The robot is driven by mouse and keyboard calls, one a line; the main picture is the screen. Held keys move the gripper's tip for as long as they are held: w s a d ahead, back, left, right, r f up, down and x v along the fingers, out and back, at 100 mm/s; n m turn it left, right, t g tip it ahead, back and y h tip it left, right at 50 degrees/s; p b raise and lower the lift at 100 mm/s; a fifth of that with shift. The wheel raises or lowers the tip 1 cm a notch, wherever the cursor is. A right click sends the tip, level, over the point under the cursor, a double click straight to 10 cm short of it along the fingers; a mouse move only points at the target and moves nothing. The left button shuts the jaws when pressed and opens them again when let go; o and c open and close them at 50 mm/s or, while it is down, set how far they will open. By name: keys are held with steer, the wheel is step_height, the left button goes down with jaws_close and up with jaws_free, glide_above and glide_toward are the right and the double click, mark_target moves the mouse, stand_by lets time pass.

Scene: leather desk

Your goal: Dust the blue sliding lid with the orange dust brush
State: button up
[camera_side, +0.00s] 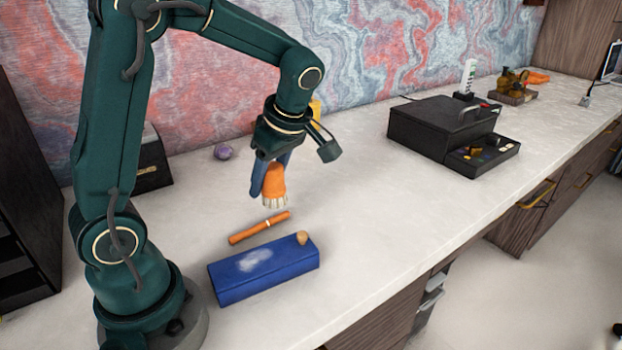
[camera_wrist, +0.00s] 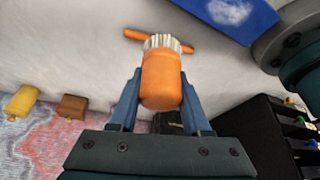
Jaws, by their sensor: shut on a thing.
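The orange dust brush (camera_side: 273,182) is held between the blue fingers of my gripper (camera_side: 268,186), with its pale bristles pointing down, above the desk. In the wrist view the brush (camera_wrist: 162,82) sits between both fingers (camera_wrist: 160,105). The blue sliding lid (camera_side: 283,262) tops a long blue box on the desk, with a white dust patch (camera_side: 255,260) on it and a tan knob (camera_side: 302,238) at its right end. The brush is behind the lid and apart from it. The lid (camera_wrist: 205,10) shows partly at the wrist view's top right, where the knob is out of view.
An orange stick (camera_side: 259,227) lies on the desk just behind the blue box, below the brush. A purple ball (camera_side: 222,152) and a dark box (camera_side: 152,162) stand near the wall. A black case (camera_side: 432,128) stands at right. The desk between is clear.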

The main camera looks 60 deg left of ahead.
steer(key=s+d+r, duration=0.3)
steer(key=s+d, duration=0.1)
steer(key=d, duration=0.4)
steer(key=shift+m, duration=0.3)
steer(key=shift+w+a+f, duration=0.1)
steer(key=shift+a+f, duration=0.05)
steer(key=shift+f, duration=3.65)
steer(key=shift+w+a+f, duration=0.1)
steer(key=shift+a+f, duration=0.15)
jaws_close()
steer(key=shift+a+f, duration=0.1)
steer(key=shift+a, duration=0.3)
steer(key=shift+s, duration=0.35)
steer(key=shift+s+d, duration=0.15)
steer(key=shift+d, duration=0.55)
steer(key=shift+s+a, duration=0.15)
steer(key=shift+s, duration=0.3)
steer(key=shift+a, duration=0.7)
steer(key=shift+s, duration=0.45)
steer(key=shift+s+d, duration=0.1)
steer(key=shift+d, duration=0.65)
step_height(320, 180, up, 8)
